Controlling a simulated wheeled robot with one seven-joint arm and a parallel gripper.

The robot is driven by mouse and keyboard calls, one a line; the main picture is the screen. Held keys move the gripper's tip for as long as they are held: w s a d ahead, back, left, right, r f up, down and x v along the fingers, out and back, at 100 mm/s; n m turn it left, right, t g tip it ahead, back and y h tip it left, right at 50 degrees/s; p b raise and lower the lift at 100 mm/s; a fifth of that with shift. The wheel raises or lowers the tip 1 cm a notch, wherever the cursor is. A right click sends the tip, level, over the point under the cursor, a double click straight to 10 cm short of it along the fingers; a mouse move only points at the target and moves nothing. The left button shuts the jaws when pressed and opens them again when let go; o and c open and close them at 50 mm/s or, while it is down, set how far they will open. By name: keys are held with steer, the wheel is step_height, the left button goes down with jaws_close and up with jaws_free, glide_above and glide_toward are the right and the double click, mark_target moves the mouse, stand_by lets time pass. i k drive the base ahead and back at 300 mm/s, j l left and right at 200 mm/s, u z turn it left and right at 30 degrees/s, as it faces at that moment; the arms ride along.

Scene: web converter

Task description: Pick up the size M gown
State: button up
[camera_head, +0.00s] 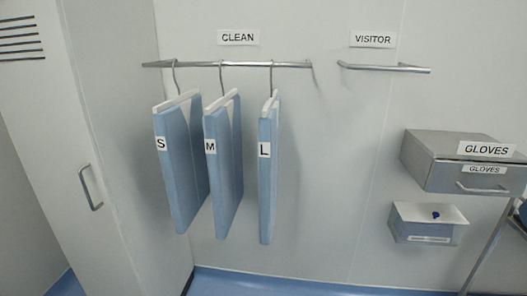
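The size M gown (224,180) is a folded blue gown with a white top and an "M" label. It hangs by a hook from the metal rail (200,64) under the "CLEAN" sign (238,37). It is the middle of three gowns, with the S gown (179,185) at its left and the L gown (267,190) at its right. A narrow gap shows between M and L; M and S hang close together. My gripper is not in view.
An empty rail (385,67) is under the "VISITOR" sign (373,39). A metal gloves box (440,172) and a smaller dispenser (428,225) are on the right wall. A locker door with a handle (90,187) stands at left. Wall below the gowns is clear.

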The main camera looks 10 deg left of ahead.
mark_target(222, 120)
steer(key=u, duration=0.6)
steer(key=i+l+u, duration=0.35)
steer(key=l+u, duration=0.4)
steer(key=i+l+u, duration=0.2)
steer(key=l+u, duration=0.15)
